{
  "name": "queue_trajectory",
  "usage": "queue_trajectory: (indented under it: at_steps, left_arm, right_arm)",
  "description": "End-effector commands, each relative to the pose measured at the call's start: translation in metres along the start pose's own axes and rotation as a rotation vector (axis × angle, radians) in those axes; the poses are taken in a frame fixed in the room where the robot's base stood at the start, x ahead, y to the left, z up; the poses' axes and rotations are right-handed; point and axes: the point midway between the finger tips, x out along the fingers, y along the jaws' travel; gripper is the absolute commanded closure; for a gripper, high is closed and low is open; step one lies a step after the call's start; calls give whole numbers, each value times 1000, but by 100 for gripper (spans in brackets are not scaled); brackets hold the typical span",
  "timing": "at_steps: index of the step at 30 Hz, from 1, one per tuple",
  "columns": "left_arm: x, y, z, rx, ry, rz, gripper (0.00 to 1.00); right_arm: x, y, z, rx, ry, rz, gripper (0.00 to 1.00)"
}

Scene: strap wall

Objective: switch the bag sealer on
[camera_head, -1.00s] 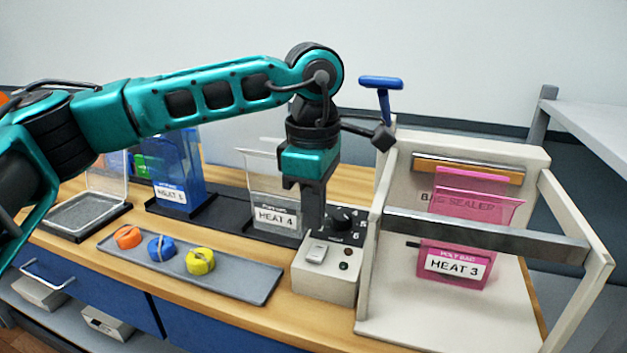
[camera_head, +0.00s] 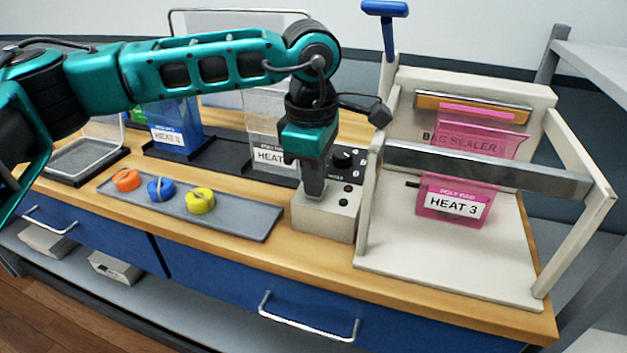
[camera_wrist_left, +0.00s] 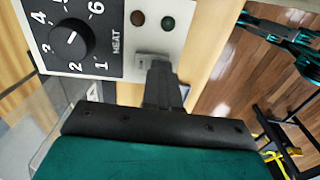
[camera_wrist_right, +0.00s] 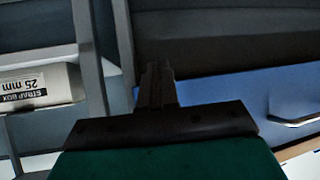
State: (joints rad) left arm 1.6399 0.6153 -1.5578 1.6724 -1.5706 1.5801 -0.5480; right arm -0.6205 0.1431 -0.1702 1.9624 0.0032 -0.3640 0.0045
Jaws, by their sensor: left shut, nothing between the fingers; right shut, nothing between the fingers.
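The bag sealer (camera_head: 450,255) stands at the right of the bench, with a pink poly bag (camera_head: 452,203) labelled HEAT 3 hanging at its bar. Its control box (camera_head: 318,222) has a black dial (camera_head: 343,160) and two small dark lamps, one reddish (camera_wrist_left: 138,18) and one green (camera_wrist_left: 168,22). My left gripper (camera_head: 313,197) is shut and empty, pointing down over the control box. Its tips are at the pale switch (camera_wrist_left: 150,60), partly covering it; I cannot tell whether they touch. My right gripper (camera_wrist_right: 157,75) is shut and empty, away from the sealer.
A grey tray (camera_head: 235,224) holds orange, blue and yellow rolls to the left. Behind are a black rack (camera_head: 215,160) with bags and a clear-lidded tray (camera_head: 80,157). A blue-handled lever (camera_head: 385,10) rises beside the sealer. A strap box (camera_wrist_right: 40,88) shows in the right wrist view.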

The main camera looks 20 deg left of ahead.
Motion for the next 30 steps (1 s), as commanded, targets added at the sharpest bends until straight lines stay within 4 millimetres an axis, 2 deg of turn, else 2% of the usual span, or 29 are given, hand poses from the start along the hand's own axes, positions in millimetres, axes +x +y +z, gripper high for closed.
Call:
queue_trajectory:
  at_steps: [1,3,5,8,14,24,30]
  left_arm:
    - [12,-1,0,2,0,22,100]
    - [16,-1,0,1,0,59,100]
    - [9,0,0,1,1,62,100]
    - [10,-1,0,2,3,56,100]
    - [11,1,-1,1,6,52,100]
    - [8,16,-1,-4,5,59,100]
    - [8,16,-2,-4,5,60,100]
  right_arm:
    - [8,-2,8,3,3,-5,100]
    - [14,-7,11,9,3,-17,100]
    - [9,-12,0,10,2,-28,100]
    - [8,-13,-4,9,9,-30,100]
    - [8,-11,-5,7,12,-27,100]
    - [7,-8,-6,0,11,-23,100]
    - [7,-7,-5,-3,11,-23,100]
